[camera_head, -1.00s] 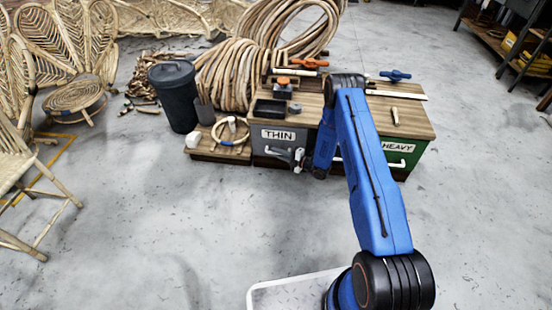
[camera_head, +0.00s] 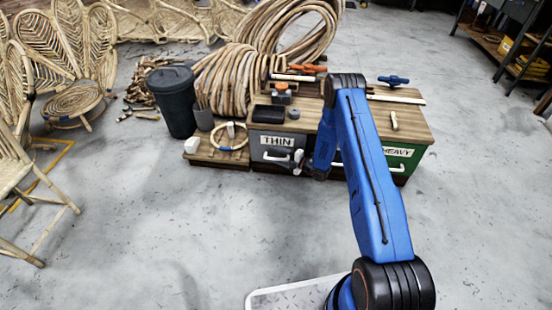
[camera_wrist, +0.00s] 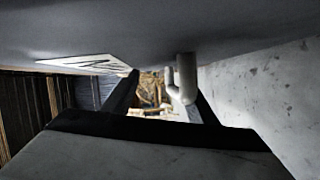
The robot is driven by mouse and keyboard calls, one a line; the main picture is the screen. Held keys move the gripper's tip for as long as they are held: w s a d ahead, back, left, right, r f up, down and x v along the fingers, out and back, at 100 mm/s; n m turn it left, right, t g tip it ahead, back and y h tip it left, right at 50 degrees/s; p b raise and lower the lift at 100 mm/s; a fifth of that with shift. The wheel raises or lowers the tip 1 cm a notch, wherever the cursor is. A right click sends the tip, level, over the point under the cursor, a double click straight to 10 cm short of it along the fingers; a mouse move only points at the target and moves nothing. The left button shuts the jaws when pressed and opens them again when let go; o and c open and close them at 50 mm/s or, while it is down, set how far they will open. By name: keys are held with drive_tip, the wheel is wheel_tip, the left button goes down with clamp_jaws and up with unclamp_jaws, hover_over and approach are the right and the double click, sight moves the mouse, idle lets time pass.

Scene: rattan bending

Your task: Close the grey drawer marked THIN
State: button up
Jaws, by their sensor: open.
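The grey drawer front (camera_head: 260,152) with the THIN label (camera_head: 277,141) is on the left of the wooden-topped bench. In the head view I cannot tell how far out it stands. In the wrist view the grey front (camera_wrist: 230,30) spans the top, with part of its label (camera_wrist: 85,63) at left. The white handle (camera_wrist: 186,78) hangs from it between my fingers, closer to the right finger. My gripper (camera_head: 284,157) is at the drawer front by the handle. Its fingers show in the wrist view (camera_wrist: 160,90), apart, with nothing clamped. Contact with the handle is unclear.
The green drawer marked HEAVY (camera_head: 405,162) is to the right, partly behind my arm. A low wooden platform (camera_head: 213,158) with a rattan ring stands left of the bench, beside a dark bin (camera_head: 173,102). The grey floor in front is open.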

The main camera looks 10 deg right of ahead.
sight(267, 140)
drive_tip(key=o, duration=1.2)
drive_tip(key=r, duration=0.5)
drive_tip(key=shift+w+r, duration=0.1)
drive_tip(key=shift+w, duration=0.2)
drive_tip(key=shift+c, duration=0.2)
drive_tip(key=shift+o, duration=0.4)
drive_tip(key=shift+w+d+r, duration=0.1)
drive_tip(key=shift+w+r, duration=0.1)
drive_tip(key=shift+r, duration=0.8)
drive_tip(key=shift+s+f, duration=0.35)
drive_tip(key=shift+f, duration=0.2)
drive_tip(key=shift+s+f, duration=0.35)
drive_tip(key=shift+f, duration=0.2)
drive_tip(key=shift+v, duration=0.95)
drive_tip(key=shift+s+d+r, duration=0.1)
drive_tip(key=shift+s+d, duration=0.3)
drive_tip(key=shift+d, duration=0.1)
drive_tip(key=c, duration=1.3)
drive_tip(key=shift+s+d, duration=0.15)
drive_tip(key=shift+s, duration=0.05)
drive_tip(key=shift+s+f+v, duration=0.1)
drive_tip(key=shift+v, duration=4)
drive_tip(key=shift+s+f+v, duration=0.1)
drive_tip(key=shift+v, duration=4)
